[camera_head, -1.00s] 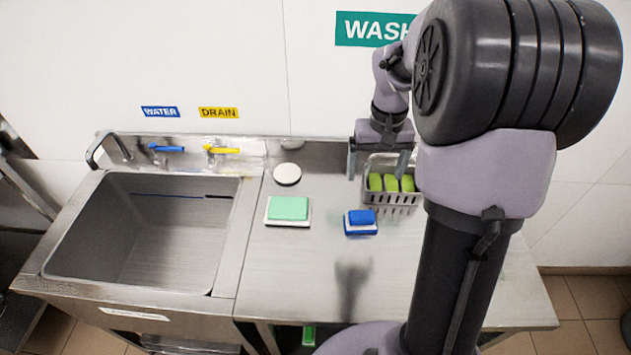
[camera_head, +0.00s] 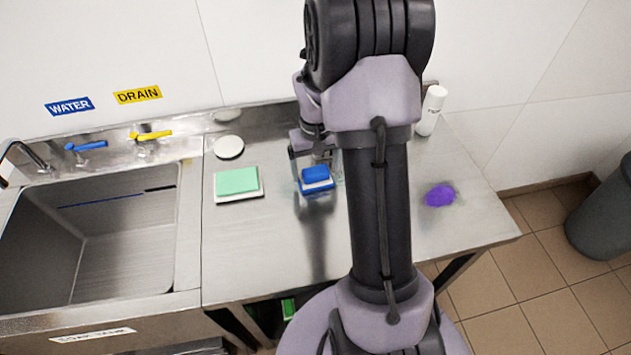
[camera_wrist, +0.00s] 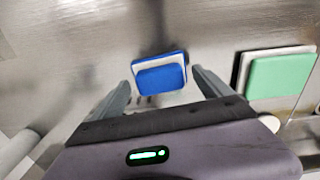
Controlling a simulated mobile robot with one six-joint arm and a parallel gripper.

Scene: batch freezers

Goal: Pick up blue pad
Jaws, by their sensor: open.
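The blue pad (camera_head: 314,173) sits on a white-and-blue base on the steel counter, just right of the green pad. It also shows in the wrist view (camera_wrist: 161,77), ahead of my gripper and between the lines of its two fingers. My gripper (camera_wrist: 165,88) is open and empty, with its fingers spread to either side of the pad. In the head view my gripper (camera_head: 316,158) is just behind the blue pad and partly hidden by my arm. I cannot tell its exact height above the counter.
A green pad (camera_head: 237,181) on a white base lies left of the blue pad, with a round white disc (camera_head: 228,147) behind it. The sink (camera_head: 95,235) is at left. A purple object (camera_head: 440,195) and white bottle (camera_head: 432,110) stand at right. The front counter is clear.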

